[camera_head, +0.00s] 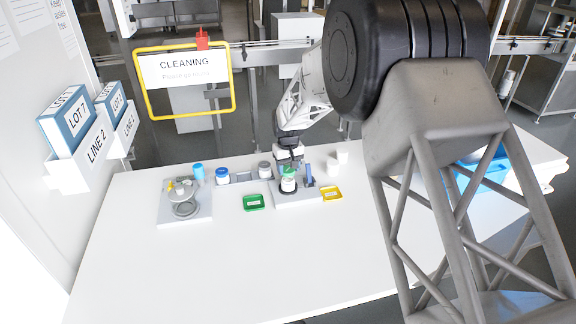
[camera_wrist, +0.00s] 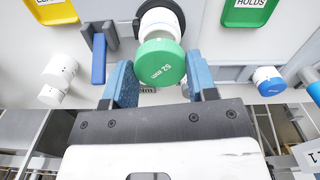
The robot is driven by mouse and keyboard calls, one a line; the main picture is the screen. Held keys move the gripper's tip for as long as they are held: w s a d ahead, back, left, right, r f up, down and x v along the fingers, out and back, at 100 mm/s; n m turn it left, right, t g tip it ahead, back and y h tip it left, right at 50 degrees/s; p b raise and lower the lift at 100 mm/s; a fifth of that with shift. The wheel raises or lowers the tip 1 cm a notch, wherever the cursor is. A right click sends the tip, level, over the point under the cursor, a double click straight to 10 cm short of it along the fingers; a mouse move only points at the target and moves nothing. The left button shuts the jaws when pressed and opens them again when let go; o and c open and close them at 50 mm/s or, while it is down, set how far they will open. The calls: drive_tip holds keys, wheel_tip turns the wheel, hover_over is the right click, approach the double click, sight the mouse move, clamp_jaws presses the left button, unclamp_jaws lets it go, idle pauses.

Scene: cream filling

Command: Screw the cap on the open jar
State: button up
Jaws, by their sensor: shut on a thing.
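The jar is white and stands upright on a grey fixture in the head view (camera_head: 288,185); in the wrist view its white body (camera_wrist: 158,22) sits in a dark round holder. The green cap (camera_wrist: 160,63), marked "25 mm", is over the jar's mouth; it also shows small in the head view (camera_head: 289,172). I cannot tell whether its threads are engaged. My gripper (camera_wrist: 160,77) has its two blue fingers on either side of the cap and is shut on it. In the head view my gripper (camera_head: 290,164) is directly above the jar.
A green tray (camera_head: 254,202) lies left of the fixture and a yellow tray (camera_head: 331,193) right. A blue upright piece (camera_wrist: 99,59) stands close to the jar. Blue-capped jar (camera_head: 222,176), white jars (camera_head: 342,156) and a scale-like device (camera_head: 184,205) stand around. The front table is clear.

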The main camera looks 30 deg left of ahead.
drive_tip(key=shift+f, duration=1)
drive_tip(key=shift+f, duration=0.65)
idle(0.9)
drive_tip(key=o, duration=0.4)
drive_tip(key=shift+c, duration=0.9)
drive_tip(key=m, duration=0.4)
drive_tip(key=shift+m, duration=0.9)
drive_tip(key=shift+m, duration=0.3)
